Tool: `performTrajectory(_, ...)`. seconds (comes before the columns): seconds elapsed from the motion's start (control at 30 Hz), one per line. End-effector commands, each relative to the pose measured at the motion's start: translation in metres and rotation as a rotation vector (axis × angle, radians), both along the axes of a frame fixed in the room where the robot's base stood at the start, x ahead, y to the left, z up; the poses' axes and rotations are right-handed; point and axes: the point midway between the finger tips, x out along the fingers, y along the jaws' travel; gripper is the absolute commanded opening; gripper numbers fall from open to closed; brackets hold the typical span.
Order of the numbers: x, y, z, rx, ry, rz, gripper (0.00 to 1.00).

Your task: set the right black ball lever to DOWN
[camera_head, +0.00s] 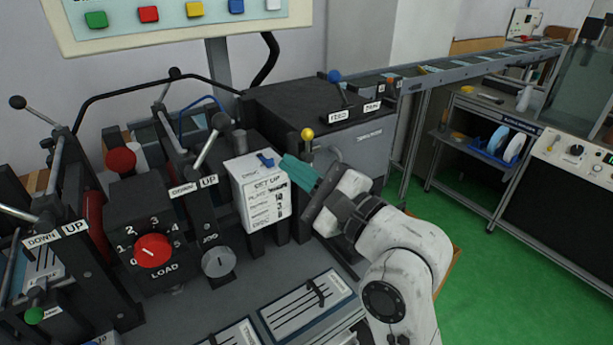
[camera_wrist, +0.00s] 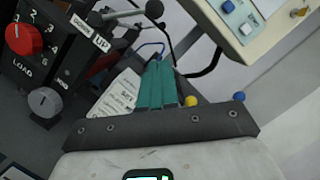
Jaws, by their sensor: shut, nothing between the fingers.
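The right black ball lever (camera_head: 207,148) stands above a DOWN/UP label (camera_head: 194,187) in the middle of the machine. Its rod leans up and to the right, toward the UP side, with the ball at its top. It also shows in the wrist view (camera_wrist: 125,14), at the top, beyond and left of my fingers. My gripper (camera_head: 287,164) has teal fingers, shut and empty. It is to the right of the lever and apart from it, beside the white SET UP sheet. The fingers also show in the wrist view (camera_wrist: 159,64).
A yellow ball lever (camera_head: 307,134) stands close behind my fingers. A blue ball lever (camera_head: 335,77) is on the dark box farther back. The SET UP box (camera_head: 262,190) lies between my gripper and the black ball lever.

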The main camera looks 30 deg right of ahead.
Motion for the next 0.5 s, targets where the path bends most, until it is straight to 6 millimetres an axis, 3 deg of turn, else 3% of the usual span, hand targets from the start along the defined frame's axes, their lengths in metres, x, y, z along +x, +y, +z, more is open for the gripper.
performTrajectory(0.3, 0.061, 0.016, 0.017, -0.002, 0.0, 0.001, 0.0)
performTrajectory(0.5, 0.072, 0.036, 0.031, -0.003, 0.0, 0.002, 0.0)
